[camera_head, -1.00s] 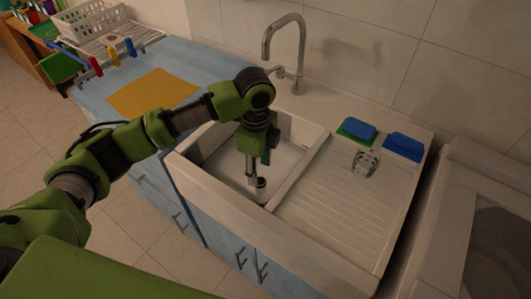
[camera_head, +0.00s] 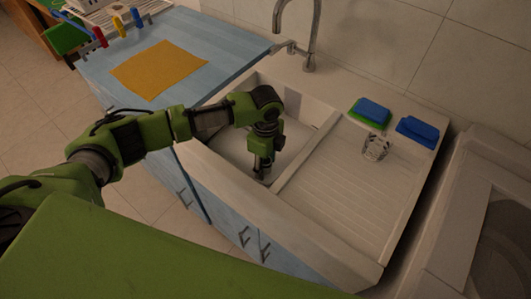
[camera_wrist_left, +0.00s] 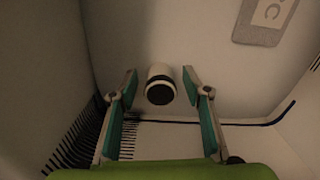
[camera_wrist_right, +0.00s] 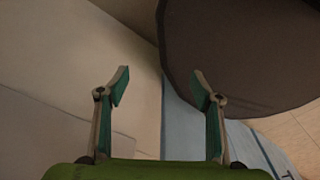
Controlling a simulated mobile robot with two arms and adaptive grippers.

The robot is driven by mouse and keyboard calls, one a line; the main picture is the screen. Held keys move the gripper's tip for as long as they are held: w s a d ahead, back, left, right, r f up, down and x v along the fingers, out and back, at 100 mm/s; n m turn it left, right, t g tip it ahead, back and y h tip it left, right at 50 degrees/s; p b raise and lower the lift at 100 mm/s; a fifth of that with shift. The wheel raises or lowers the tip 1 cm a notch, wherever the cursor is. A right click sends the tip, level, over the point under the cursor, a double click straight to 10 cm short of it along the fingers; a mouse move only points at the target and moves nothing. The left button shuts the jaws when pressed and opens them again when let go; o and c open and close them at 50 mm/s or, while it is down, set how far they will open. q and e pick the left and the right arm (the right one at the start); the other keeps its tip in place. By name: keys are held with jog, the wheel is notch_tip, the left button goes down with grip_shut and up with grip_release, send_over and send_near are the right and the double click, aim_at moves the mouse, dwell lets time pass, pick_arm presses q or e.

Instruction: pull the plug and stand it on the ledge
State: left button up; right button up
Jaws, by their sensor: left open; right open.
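The plug (camera_wrist_left: 160,84) is a short white cylinder with a dark band and dark end. In the left wrist view it is just ahead of my left gripper (camera_wrist_left: 159,82), roughly between the open fingertips, with visible gaps on both sides. In the head view my left gripper (camera_head: 263,174) points down inside the white sink basin (camera_head: 230,150) and hides the plug. A pale ledge (camera_head: 308,152) runs between the basin and the ribbed draining board. My right gripper (camera_wrist_right: 160,85) is open and empty in its wrist view, and outside the head view.
The tap (camera_head: 312,30) rises behind the basin. An orange cloth (camera_head: 158,69) lies on the blue counter. The draining board's front is clear.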

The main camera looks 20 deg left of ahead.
pick_arm(q)
jog(key=shift+f, duration=0.9)
jog(key=shift+c, duration=0.3)
jog(key=c, duration=1.1)
jog(key=o, duration=0.5)
jog(key=c, duration=0.5)
jog(key=shift+o, duration=0.2)
pick_arm(e)
jog(key=shift+s+d, duration=0.2)
jog(key=shift+s, duration=0.55)
pick_arm(q)
jog(key=shift+r, duration=0.2)
pick_arm(e)
jog(key=shift+r, duration=0.15)
